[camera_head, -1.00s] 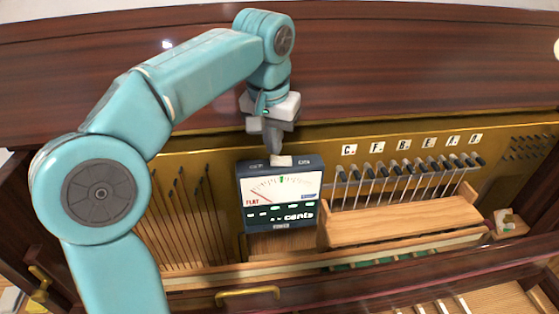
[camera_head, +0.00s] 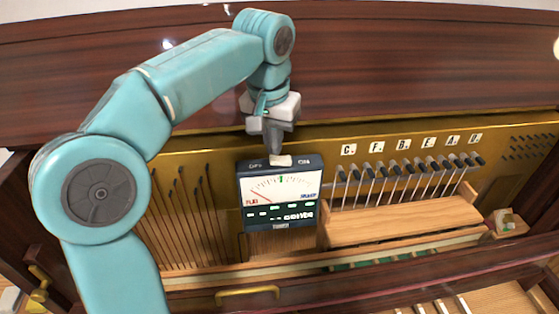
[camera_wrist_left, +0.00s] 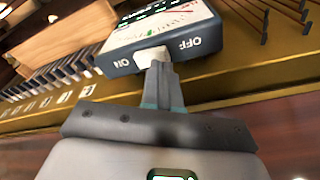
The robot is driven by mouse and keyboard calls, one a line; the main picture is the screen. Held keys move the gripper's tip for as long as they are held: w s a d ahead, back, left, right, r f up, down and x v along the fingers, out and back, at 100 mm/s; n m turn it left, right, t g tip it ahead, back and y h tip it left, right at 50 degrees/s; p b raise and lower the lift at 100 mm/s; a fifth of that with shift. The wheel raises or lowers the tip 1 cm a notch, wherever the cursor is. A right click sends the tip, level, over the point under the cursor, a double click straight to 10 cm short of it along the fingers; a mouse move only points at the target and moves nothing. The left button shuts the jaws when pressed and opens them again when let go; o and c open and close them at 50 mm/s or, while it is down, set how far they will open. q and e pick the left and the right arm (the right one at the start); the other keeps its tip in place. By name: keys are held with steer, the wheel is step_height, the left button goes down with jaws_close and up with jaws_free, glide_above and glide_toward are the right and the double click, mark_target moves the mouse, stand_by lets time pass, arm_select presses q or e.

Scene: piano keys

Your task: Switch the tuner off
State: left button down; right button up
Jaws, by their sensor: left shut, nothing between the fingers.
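The tuner (camera_head: 281,187) is a dark blue box with a white dial face and lit green marks, standing in the open piano. It also shows in the wrist view (camera_wrist_left: 160,35). Its white switch cap (camera_wrist_left: 152,57) sits on the top face between the ON label and the OFF label; it shows in the head view too (camera_head: 281,160). My left gripper (camera_head: 276,151) is shut and empty, pointing down at the cap. In the wrist view its fingertips (camera_wrist_left: 157,70) overlap the cap's edge; I cannot tell whether they touch it.
A row of dark-tipped hammers (camera_head: 410,169) under letter labels stands right of the tuner, with a wooden block (camera_head: 405,219) below them. Thin rods (camera_head: 185,220) stand to its left. A brass plate and the dark wood panel (camera_head: 400,75) lie behind.

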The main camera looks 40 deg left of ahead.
mark_target(274, 159)
arm_select(q)
steer(key=shift+f+b, duration=0.6)
steer(key=shift+f, duration=0.2)
stand_by(0.4)
step_height(274, 159, up, 7)
steer(key=p, duration=0.7)
steer(key=shift+r, duration=0.1)
stand_by(0.4)
